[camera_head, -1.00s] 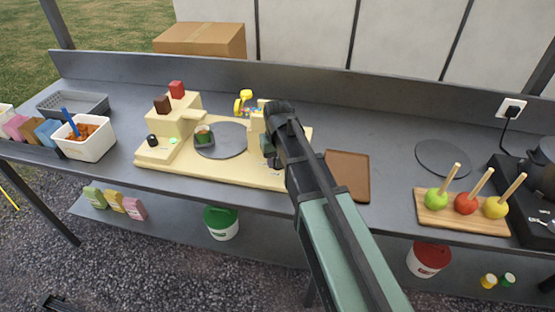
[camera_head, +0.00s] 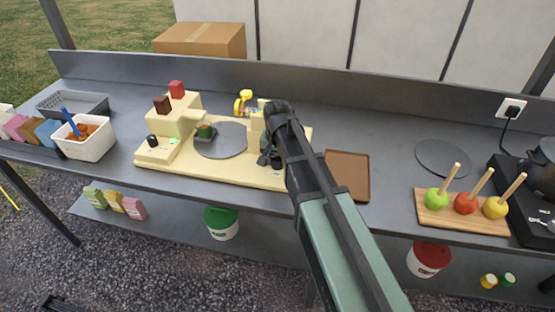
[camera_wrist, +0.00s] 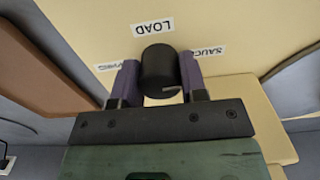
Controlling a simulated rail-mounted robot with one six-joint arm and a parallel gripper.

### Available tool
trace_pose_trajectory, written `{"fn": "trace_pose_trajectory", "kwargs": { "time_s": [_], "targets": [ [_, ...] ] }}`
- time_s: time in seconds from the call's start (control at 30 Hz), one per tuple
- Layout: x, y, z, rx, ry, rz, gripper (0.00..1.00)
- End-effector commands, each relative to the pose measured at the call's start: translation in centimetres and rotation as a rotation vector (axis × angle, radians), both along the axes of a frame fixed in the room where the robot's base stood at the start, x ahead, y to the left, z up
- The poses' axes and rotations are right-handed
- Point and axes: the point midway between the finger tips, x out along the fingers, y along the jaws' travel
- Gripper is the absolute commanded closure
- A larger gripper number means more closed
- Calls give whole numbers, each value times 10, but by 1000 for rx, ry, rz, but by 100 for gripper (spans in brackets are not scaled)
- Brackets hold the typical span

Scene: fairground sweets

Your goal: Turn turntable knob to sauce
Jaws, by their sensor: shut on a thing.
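The black turntable knob (camera_wrist: 158,72) stands between the two fingers of my gripper (camera_wrist: 158,84) in the wrist view, and the gripper is shut on it. A LOAD label (camera_wrist: 153,27) lies just beyond the knob. A SAUCE label (camera_wrist: 207,52) lies to its right, partly covered, and another label (camera_wrist: 108,67) to its left is mostly hidden. A pale mark shows on the knob's lower right. In the head view, the grey turntable (camera_head: 228,141) sits on the cream machine base (camera_head: 215,171), carrying a small green and brown item (camera_head: 204,131). My gripper (camera_head: 268,158) is at the base's right side; the knob is hidden there.
A brown tray (camera_head: 347,176) lies close to the right of my arm. A board with apples on sticks (camera_head: 462,225) is farther right. Cream blocks (camera_head: 182,113) with red and brown cubes stand behind the turntable on the left. A white tub (camera_head: 88,147) is farther left.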

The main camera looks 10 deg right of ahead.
Motion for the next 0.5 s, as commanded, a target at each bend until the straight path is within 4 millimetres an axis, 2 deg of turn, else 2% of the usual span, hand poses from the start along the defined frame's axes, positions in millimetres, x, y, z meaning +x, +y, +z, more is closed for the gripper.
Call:
{"fn": "trace_pose_trajectory", "kwargs": {
  "time_s": [0.23,0.27,0.3,0.4,0.5],
  "targets": [
    [0,0,0,0,0,1,84],
    [0,0,0,0,0,1,58],
    [0,0,0,0,0,1,51],
    [0,0,0,0,0,1,36],
    [0,0,0,0,0,1,35]
  ]
}}
